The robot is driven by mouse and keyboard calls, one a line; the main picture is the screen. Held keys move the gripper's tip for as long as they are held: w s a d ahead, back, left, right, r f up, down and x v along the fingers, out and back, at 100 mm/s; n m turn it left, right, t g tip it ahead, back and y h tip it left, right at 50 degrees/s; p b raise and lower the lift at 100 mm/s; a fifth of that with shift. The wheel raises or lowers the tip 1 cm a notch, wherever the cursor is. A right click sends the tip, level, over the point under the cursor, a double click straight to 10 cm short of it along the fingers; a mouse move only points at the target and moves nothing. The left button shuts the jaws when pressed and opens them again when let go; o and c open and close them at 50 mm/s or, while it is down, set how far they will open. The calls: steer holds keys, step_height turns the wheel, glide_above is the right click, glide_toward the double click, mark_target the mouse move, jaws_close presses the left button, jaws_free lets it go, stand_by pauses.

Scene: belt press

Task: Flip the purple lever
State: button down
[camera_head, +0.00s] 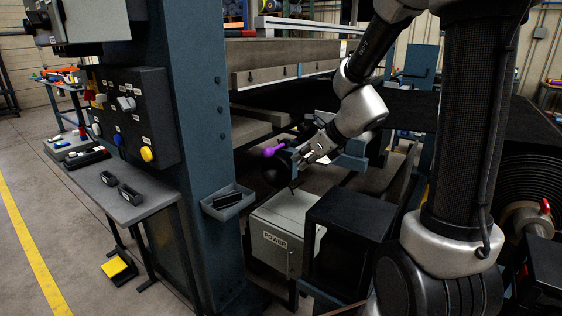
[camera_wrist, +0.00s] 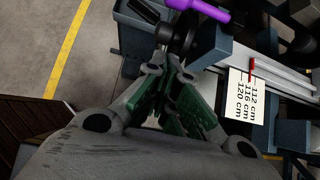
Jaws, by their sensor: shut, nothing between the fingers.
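The purple lever (camera_head: 273,150) shows in the head view beside the blue steel column, at the left of my wrist. In the wrist view the purple lever (camera_wrist: 200,9) is at the top edge, just beyond the fingertips, with a dark round pivot below it. My gripper (camera_wrist: 172,78) is shut and empty, its green-padded fingers pointing towards the lever. A gap seems to lie between the fingertips and the lever; whether they touch is hard to tell.
A grey power box (camera_head: 278,236) and a black box (camera_head: 348,231) stand below my wrist. The blue column (camera_head: 190,130) carries a button panel (camera_head: 133,117) and a small tray (camera_head: 228,201). A ruler label (camera_wrist: 246,97) and rail lie at the right in the wrist view.

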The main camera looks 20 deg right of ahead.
mark_target(276, 148)
steer(key=x, duration=1)
steer(key=shift+w+a, duration=0.1)
steer(key=shift+a, duration=0.1)
steer(key=r, duration=0.2)
steer(key=shift+w+a+r, duration=0.3)
steer(key=shift+a+r, duration=0.05)
steer(key=shift+a, duration=0.05)
steer(key=shift+w+r, duration=0.15)
steer(key=shift+w+a+r, duration=0.1)
steer(key=shift+r, duration=0.2)
steer(key=shift+r, duration=0.3)
